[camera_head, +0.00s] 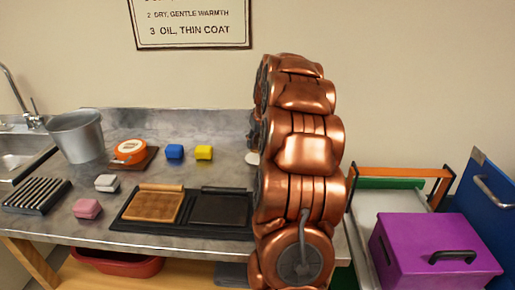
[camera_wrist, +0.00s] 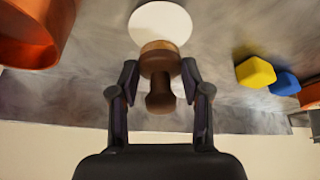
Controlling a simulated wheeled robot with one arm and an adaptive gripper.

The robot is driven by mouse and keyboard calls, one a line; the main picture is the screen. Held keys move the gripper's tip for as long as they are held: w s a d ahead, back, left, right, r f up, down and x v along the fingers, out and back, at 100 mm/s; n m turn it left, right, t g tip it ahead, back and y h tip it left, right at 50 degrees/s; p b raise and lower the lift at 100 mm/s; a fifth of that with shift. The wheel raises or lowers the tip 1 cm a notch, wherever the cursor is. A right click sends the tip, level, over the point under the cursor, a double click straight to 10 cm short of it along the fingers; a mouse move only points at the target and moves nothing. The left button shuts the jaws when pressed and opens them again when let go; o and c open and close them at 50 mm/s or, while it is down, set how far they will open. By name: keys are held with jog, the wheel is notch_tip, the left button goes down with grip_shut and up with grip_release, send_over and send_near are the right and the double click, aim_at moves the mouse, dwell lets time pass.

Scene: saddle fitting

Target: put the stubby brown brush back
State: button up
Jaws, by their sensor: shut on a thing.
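The stubby brown brush (camera_wrist: 160,75) is between my gripper's (camera_wrist: 160,80) two fingers in the wrist view. The gripper is shut on it, with its rounded knob end toward the palm. Its wider end is against or in front of a white round disc (camera_wrist: 160,22); I cannot tell whether they touch. In the head view my copper-coloured arm hides the gripper and brush. A sliver of a white thing (camera_head: 252,158) shows at the arm's left edge there.
On the grey counter (camera_head: 130,180) stand a black tray (camera_head: 125,224) with a wooden board, a metal bucket (camera_head: 77,137), an orange-and-white round tin (camera_head: 130,150), and blue (camera_head: 174,151), yellow (camera_head: 204,152), pink (camera_head: 87,208) and white (camera_head: 107,183) blocks. A purple box (camera_head: 420,250) is at right.

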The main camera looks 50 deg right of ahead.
aim_at(258, 146)
jog(key=shift+a+f, duration=0.15)
jog(key=shift+f, duration=0.8)
grip_shut()
jog(key=shift+s+f, duration=0.1)
jog(key=shift+f, duration=0.55)
jog(key=o, duration=1.1)
grip_release()
jog(key=shift+o, duration=0.2)
jog(key=shift+r, duration=0.15)
